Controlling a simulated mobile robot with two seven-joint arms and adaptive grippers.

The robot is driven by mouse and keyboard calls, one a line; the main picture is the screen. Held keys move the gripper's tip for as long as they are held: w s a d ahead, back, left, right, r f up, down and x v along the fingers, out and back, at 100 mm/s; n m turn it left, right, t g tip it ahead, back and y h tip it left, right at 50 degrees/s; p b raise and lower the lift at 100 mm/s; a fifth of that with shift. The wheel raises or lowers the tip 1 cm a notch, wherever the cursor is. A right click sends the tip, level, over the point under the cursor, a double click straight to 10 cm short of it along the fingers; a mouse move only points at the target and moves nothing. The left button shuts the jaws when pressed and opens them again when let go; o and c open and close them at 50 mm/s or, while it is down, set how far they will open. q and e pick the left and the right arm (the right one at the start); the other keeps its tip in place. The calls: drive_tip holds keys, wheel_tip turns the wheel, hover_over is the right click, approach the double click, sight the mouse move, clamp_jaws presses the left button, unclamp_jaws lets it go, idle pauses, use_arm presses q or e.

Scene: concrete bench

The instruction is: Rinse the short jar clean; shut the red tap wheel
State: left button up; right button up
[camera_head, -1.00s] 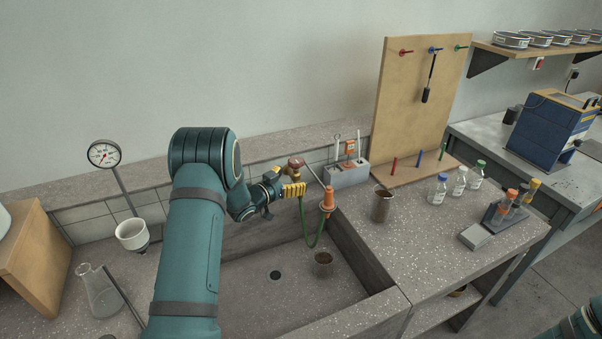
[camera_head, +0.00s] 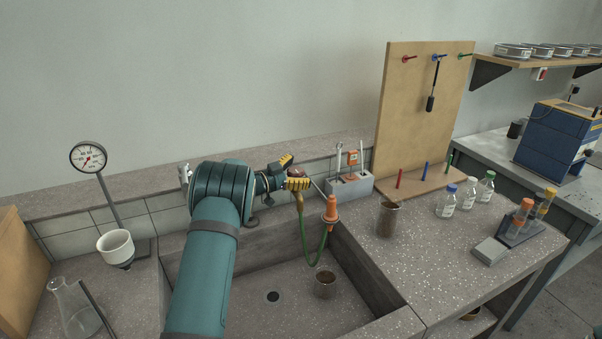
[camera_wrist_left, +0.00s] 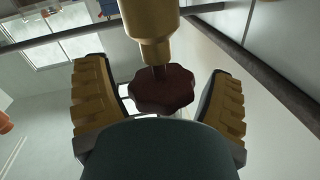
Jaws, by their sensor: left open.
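The red tap wheel (camera_head: 296,173) is partly hidden by my left gripper (camera_head: 292,172) in the head view. In the left wrist view the dark red wheel (camera_wrist_left: 160,90) sits between the open yellow fingers, with visible gaps on both sides, below a brass fitting (camera_wrist_left: 150,35). The short jar (camera_head: 325,285) stands upright in the sink, brown inside, right of the drain. A taller brown-stained jar (camera_head: 388,219) stands on the bench right of the sink. My right gripper is out of view.
A green hose (camera_head: 309,250) hangs from the tap to an orange nozzle (camera_head: 331,208) at the sink's back right. A grey holder (camera_head: 350,188) stands behind it. Bottles (camera_head: 447,201) and a tube rack (camera_head: 518,232) stand right.

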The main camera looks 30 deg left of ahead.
use_arm(q)
drive_tip(key=shift+w+d, duration=0.3)
drive_tip(key=shift+w, duration=0.15)
drive_tip(key=shift+c, duration=0.3)
drive_tip(key=shift+f, duration=0.1)
drive_tip(key=c, duration=1.3)
drive_tip(key=shift+o, duration=0.2)
drive_tip(key=shift+n+t+y, duration=0.3)
drive_tip(key=shift+y, duration=0.1)
